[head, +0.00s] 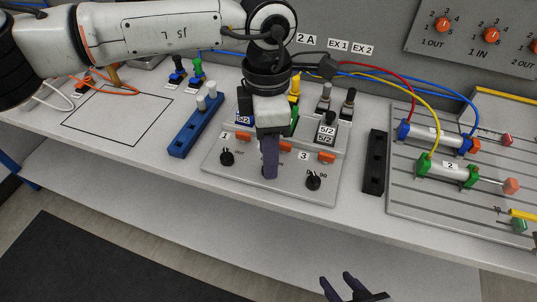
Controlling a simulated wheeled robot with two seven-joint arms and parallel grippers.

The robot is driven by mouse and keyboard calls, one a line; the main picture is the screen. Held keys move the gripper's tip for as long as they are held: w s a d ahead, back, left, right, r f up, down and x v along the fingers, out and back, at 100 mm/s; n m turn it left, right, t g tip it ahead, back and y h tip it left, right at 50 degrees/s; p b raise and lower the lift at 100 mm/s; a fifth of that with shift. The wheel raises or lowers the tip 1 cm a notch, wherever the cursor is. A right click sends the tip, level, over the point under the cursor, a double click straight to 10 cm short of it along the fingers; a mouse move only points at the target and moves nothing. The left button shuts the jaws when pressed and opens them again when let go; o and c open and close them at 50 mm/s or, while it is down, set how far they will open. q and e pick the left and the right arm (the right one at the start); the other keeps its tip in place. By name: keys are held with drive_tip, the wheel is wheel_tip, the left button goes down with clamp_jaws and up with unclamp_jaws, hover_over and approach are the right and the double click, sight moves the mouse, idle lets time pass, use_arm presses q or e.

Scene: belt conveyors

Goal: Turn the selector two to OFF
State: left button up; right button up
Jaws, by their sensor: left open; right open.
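A light grey control panel (243,187) lies on the table, with black selector knobs along its front. The left knob (227,157) and the right knob (313,181) show clearly. My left gripper (269,173) points down at the spot between them, where selector two would be. Its dark fingers hide that knob, so I cannot see its setting or whether the fingers touch it. My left gripper is open, though its fingers overlap from this angle. My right gripper (336,288) is open and empty at the bottom edge, in front of the table.
Taller valves, including a yellow one (295,87), stand on the panel's back part. A blue block (190,138) is left of the panel and a black block (374,163) is right. A cylinder board (405,194) with hoses lies at the right. An outlined square (118,117) is empty.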

use_arm(q)
drive_tip(key=shift+f, duration=1.05)
drive_tip(key=shift+c, duration=0.2)
